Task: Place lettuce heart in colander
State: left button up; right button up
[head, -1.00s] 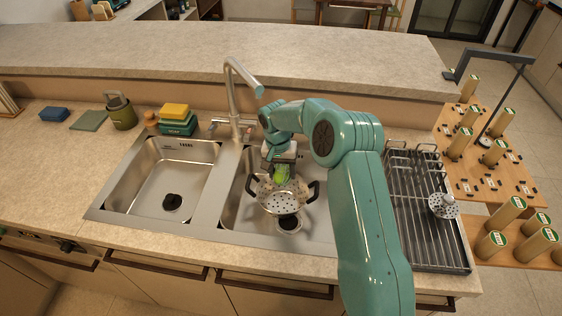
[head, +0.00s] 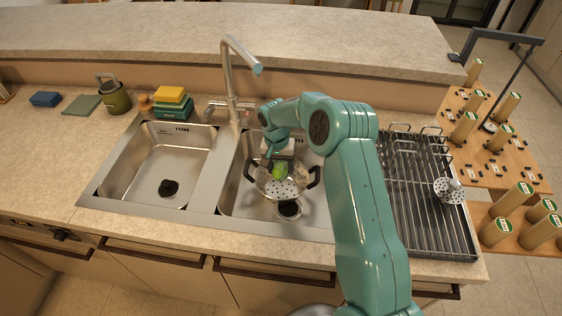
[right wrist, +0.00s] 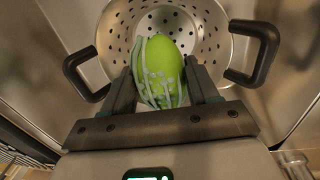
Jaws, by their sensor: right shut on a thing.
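The green lettuce heart (head: 280,172) is held between the fingers of my right gripper (head: 277,166), inside or just over the colander. In the right wrist view the lettuce heart (right wrist: 162,68) sits between the two fingers of my right gripper (right wrist: 165,85), with the colander behind it. The metal colander (head: 284,188) has holes and two dark handles and is in the right sink basin. It also shows in the right wrist view (right wrist: 205,40). I cannot tell whether the lettuce touches the colander. My left gripper is not in view.
The left basin (head: 165,165) is empty apart from its drain. A faucet (head: 232,85) stands behind the sink. A drying rack (head: 425,200) with a perforated utensil (head: 449,190) is on the right. Sponges (head: 170,100) and a green canister (head: 115,98) stand at the back left.

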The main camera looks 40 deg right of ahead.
aim_at(281, 175)
notch_tip(281, 175, down, 2)
jog(key=shift+s+f+b, duration=0.15)
jog(key=shift+b, duration=0.25)
jog(key=shift+f, duration=0.35)
jog(key=shift+d+f, duration=0.1)
jog(key=shift+f, duration=0.25)
jog(key=shift+f+b, duration=0.3)
jog(key=shift+r, duration=0.1)
jog(key=o, duration=1.2)
jog(key=shift+c, duration=0.2)
